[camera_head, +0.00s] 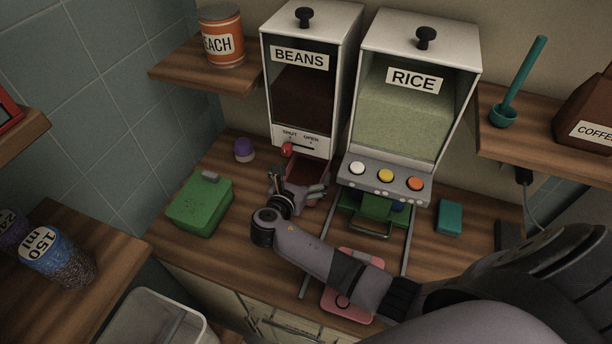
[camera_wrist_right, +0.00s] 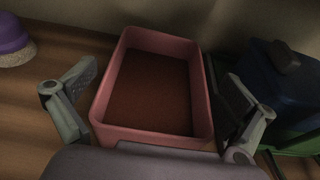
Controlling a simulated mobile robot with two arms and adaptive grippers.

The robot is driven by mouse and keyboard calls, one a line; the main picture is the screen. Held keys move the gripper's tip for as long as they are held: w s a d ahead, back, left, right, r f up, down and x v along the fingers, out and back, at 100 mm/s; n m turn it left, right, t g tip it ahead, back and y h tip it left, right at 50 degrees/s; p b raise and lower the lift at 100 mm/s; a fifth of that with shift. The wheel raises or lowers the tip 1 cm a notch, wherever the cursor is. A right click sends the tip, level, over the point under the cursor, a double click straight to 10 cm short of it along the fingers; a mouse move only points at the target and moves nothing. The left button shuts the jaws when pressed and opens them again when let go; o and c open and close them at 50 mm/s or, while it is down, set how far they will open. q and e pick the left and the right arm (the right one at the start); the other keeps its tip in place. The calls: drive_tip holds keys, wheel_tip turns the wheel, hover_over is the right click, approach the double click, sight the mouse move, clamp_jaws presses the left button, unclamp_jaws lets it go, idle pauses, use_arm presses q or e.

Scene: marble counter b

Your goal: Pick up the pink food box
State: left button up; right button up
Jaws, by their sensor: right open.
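The pink food box (camera_head: 310,169) stands under the beans dispenser in the head view, partly hidden by my right gripper (camera_head: 298,189). In the right wrist view the pink box (camera_wrist_right: 150,137) is upright and open-topped, with brown contents (camera_wrist_right: 150,92) inside. My right gripper (camera_wrist_right: 158,105) is open, with one finger to the left of the box and the other close to its right wall. I cannot tell whether either finger touches the box. My left gripper is not in view.
The beans dispenser (camera_head: 307,107) and rice dispenser (camera_head: 407,120) stand close behind. A green box (camera_head: 199,205) and a purple-capped shaker (camera_head: 244,150) are at left. A flat pink piece, perhaps a lid (camera_head: 339,302), lies under my right arm. A teal block (camera_head: 449,217) is at right.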

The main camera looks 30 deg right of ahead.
drive_tip(key=shift+w+d, duration=0.15)
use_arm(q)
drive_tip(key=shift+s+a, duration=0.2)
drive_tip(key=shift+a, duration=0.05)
use_arm(e)
drive_tip(key=shift+c, duration=0.5)
drive_tip(key=shift+c, duration=0.6)
drive_tip(key=c, duration=1)
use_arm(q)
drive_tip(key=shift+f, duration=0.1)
use_arm(e)
drive_tip(key=shift+r, duration=0.1)
